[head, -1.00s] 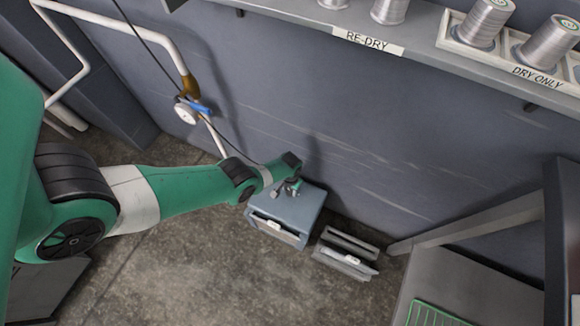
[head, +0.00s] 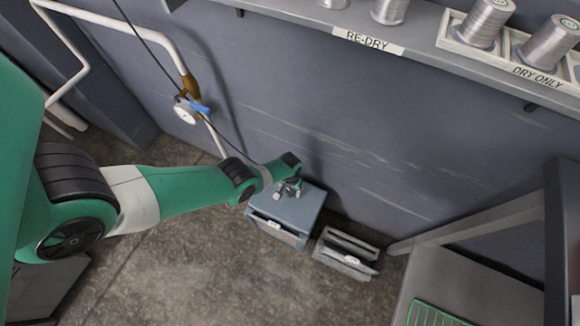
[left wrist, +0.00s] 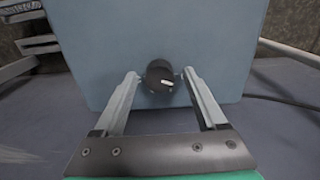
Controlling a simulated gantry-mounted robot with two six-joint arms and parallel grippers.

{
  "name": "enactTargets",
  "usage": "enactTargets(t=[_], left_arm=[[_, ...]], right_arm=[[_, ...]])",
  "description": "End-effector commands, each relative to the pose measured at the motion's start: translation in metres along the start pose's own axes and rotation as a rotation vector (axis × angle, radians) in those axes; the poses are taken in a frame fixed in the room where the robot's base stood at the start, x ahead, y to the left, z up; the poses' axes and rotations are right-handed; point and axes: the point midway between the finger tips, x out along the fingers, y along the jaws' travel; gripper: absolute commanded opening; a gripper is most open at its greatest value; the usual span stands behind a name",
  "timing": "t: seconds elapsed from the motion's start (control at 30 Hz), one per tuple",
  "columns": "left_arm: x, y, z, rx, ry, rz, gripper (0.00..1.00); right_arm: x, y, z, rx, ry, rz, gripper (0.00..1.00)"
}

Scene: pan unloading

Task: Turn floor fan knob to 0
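The floor fan looks like a blue-grey box (head: 305,205) on the floor by the wall in the head view. In the left wrist view, its flat face (left wrist: 95,50) fills the upper middle. A round black knob (left wrist: 158,72) with a short white mark toward its right side sits on this face. In the head view my left gripper (head: 288,190) is over the box top. My right gripper is not in view.
A slatted grey unit (head: 345,254) stands on the floor right of the box. A wall pipe with a gauge (head: 186,112) and a blue handle is behind my left arm. A shelf (head: 300,22) with metal spools runs above. Floor in front is clear.

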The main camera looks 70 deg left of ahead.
Motion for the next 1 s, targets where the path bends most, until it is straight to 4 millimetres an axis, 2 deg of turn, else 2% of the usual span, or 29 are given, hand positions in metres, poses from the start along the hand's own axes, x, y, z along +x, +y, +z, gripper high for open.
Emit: enactTargets(t=[0.37, 0.57, 0.8, 1.0], left_arm=[[-0.008, 0.0, -0.001, 0.002, 0.001, 0.0, 0.74], [-0.038, 0.0, -0.001, 0.001, 0.001, 0.0, 0.74], [-0.091, 0.0, 0.0, 0.001, 0.001, 0.0, 0.74], [-0.117, 0.0, 0.0, 0.001, 0.0, 0.0, 0.74]], right_arm=[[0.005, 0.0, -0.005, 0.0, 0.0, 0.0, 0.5], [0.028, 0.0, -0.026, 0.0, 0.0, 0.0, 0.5], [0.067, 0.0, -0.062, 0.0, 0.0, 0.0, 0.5], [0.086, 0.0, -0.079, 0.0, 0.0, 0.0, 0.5]])
